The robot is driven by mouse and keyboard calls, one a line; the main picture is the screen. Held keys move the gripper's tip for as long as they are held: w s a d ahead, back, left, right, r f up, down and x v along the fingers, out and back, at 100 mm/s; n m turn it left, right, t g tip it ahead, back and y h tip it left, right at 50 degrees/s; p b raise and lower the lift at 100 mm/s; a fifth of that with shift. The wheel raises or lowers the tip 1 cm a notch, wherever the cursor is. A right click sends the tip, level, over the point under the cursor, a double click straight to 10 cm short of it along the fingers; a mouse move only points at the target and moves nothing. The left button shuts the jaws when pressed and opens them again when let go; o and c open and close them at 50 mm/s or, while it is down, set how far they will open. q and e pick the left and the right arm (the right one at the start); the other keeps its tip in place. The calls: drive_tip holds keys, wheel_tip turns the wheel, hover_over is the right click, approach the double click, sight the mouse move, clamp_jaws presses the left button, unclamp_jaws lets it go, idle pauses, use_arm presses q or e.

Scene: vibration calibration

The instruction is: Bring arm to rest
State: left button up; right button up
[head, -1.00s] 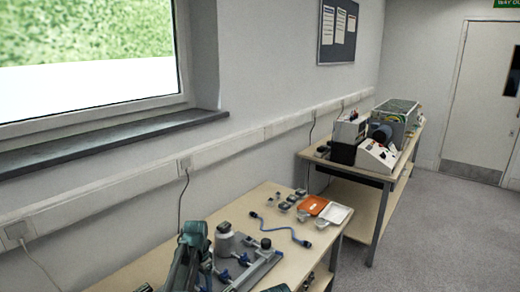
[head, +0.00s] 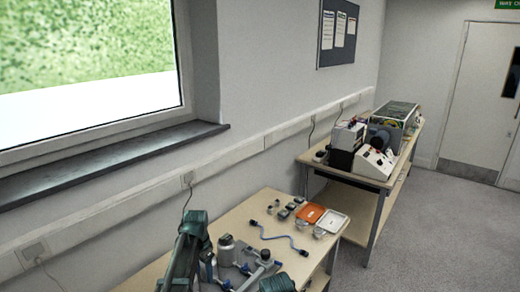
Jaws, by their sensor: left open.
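My left arm comes up at the lower left, in front of the near workbench (head: 238,216). My left gripper (head: 212,272) is low in the head view, beside a grey fixture plate (head: 262,272); its jaws are open, small and partly hidden by the arm. I see nothing held in it. On the plate are a pale metal cylinder (head: 226,246), a dark-knobbed post (head: 265,246) and blue clamp parts (head: 245,269). I cannot tell whether the gripper touches the plate. My right gripper is not in view; a teal piece at the bottom edge looks like part of my right arm.
A blue cable (head: 282,238) lies on the bench behind the plate. Beyond it are several small parts, an orange tray (head: 309,213) and a white tray (head: 331,222). A second bench with instruments (head: 376,163) stands farther back. The floor at right is clear.

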use_arm(q)
wheel_tip(320, 180, down, 13)
drive_tip(key=b, duration=1.4)
drive_tip(key=shift+f, duration=0.2)
drive_tip(key=shift+n, duration=0.7)
drive_tip(key=n, duration=0.3)
drive_tip(key=shift+n, duration=1.8)
drive_tip(key=shift+s, duration=0.15)
